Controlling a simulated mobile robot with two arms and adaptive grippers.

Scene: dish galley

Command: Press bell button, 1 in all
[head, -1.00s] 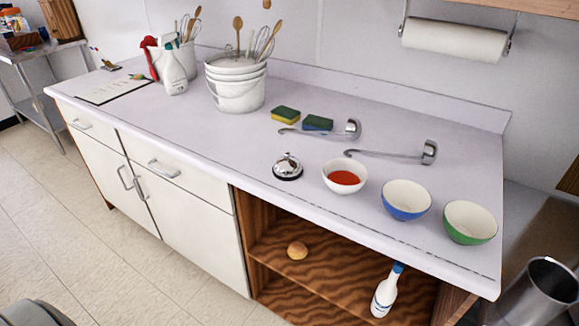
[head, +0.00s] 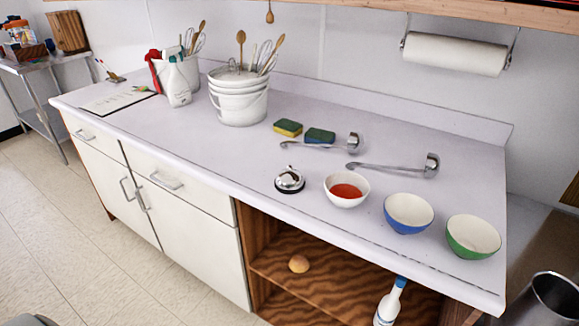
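The bell (head: 289,180) is a silver dome with a small button on top and a dark base. It stands on the white counter (head: 230,160) near its front edge, left of a white bowl with red contents (head: 346,189). Nothing touches the bell and its top is uncovered. Neither of my grippers shows in the head view.
A blue bowl (head: 408,213) and a green bowl (head: 473,237) stand to the right. Two ladles (head: 395,167) and two sponges (head: 288,128) lie behind the bell. White buckets with utensils (head: 239,103) stand at the back left. The counter left of the bell is clear.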

